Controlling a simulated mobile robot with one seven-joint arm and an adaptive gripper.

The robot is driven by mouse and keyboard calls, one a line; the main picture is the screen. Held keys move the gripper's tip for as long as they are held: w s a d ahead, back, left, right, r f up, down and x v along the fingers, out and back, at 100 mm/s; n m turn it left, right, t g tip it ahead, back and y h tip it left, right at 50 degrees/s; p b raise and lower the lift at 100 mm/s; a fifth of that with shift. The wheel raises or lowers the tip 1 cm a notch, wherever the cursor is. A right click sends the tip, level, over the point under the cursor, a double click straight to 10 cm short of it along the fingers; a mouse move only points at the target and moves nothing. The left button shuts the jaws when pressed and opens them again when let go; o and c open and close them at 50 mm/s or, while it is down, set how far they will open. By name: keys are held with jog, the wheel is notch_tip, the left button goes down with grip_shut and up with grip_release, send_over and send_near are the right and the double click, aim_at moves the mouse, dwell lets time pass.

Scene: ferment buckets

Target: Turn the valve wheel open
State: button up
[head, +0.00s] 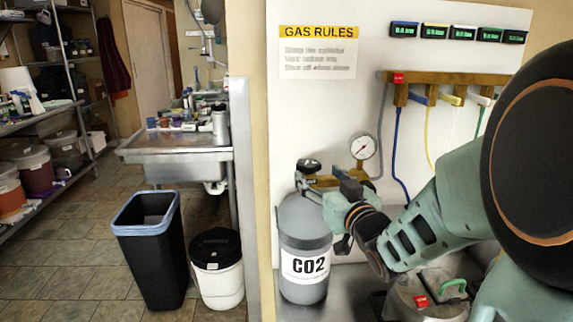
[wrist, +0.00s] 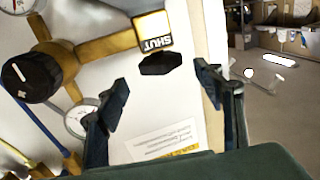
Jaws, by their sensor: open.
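The grey CO2 cylinder (head: 305,220) stands upright against the white panel in the head view. Its black valve wheel (head: 308,165) sits on top, beside brass fittings. In the wrist view the black wheel (wrist: 160,64) shows near the fingertips, by a brass block with a SHUT label (wrist: 158,38). My gripper (wrist: 163,83) is open and empty, with one finger to each side of the wheel in the picture. I cannot tell whether they touch it.
A pressure gauge (head: 363,147) stands above the fittings. A round black knob (wrist: 32,77) is left of the wheel in the wrist view. A brass manifold (head: 430,80) with coloured hoses hangs right. A black bin (head: 152,255) and white bucket (head: 217,280) stand left.

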aim_at(308, 162)
jog(key=x, duration=0.7)
jog(key=shift+w+a, duration=0.1)
jog(key=shift+w, duration=0.1)
jog(key=shift+c, duration=0.5)
jog(key=c, duration=1.1)
jog(key=shift+r+n+g+y+p, duration=0.25)
jog(key=shift+n+g+y+p, duration=0.15)
jog(key=shift+n+y+p, duration=0.6)
jog(key=shift+y+p, duration=0.45)
jog(key=shift+y, duration=0.35)
jog(key=shift+n+g, duration=0.3)
jog(key=shift+f+y, duration=0.15)
jog(key=shift+y, duration=0.25)
jog(key=o, duration=1.2)
